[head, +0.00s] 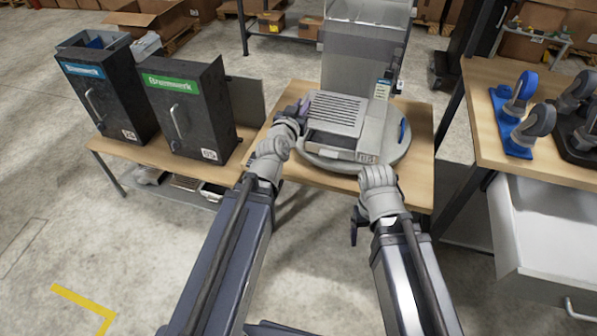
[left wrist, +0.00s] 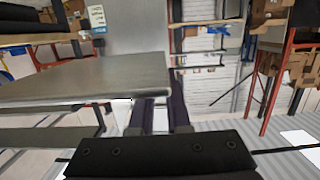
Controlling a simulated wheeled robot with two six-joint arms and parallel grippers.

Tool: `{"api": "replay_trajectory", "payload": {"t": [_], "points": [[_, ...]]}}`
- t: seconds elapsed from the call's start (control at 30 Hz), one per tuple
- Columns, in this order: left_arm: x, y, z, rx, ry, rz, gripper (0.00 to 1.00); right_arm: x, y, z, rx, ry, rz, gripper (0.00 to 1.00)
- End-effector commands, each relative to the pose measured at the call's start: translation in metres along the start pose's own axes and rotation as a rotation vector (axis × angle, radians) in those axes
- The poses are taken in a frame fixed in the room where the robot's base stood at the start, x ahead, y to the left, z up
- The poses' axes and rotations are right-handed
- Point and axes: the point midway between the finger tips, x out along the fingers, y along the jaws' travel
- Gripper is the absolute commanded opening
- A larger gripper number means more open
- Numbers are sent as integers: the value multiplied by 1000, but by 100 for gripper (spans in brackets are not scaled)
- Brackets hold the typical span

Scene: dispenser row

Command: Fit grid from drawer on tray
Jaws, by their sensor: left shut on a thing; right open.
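The grey slatted grid (head: 337,112) is over the low grey tray housing (head: 345,154) at the foot of the dispenser. A dark gap shows between them at the front; I cannot tell whether their far parts touch. My left gripper (head: 302,106) is shut on the grid's left edge. In the left wrist view its dark fingers (left wrist: 160,115) stand close together beside a flat grey slab and a pale ribbed surface. My right gripper (head: 355,225) is open and empty, low in front of the table. The white drawer (head: 535,195) at the right stands pulled out; what I see of its inside is empty.
Two black bins, one blue-labelled (head: 105,90) and one green-labelled (head: 188,108), stand left. Casters (head: 513,110) sit on the right bench. The table front (head: 310,178) is mostly clear.

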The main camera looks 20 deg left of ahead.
Motion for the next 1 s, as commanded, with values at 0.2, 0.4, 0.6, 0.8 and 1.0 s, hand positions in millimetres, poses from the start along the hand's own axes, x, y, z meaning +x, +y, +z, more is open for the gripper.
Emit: {"api": "replay_trajectory", "payload": {"t": [0.2, 0.4, 0.6, 0.8, 1.0], "points": [[13, -4, 86, -3, 1, -3, 0, 87, -8, -5, -1, 0, 2, 82], [22, -7, 147, -2, 1, -4, 0, 148, -14, -9, -2, 0, 4, 82], [28, -9, 192, -5, 1, -5, 0, 193, -18, -11, -2, 0, 5, 82], [32, -10, 213, -4, 1, -6, 0, 214, -20, -13, -2, 0, 6, 82], [32, -10, 216, -4, 1, -6, 0, 218, -20, -13, -2, 0, 6, 82]]}}
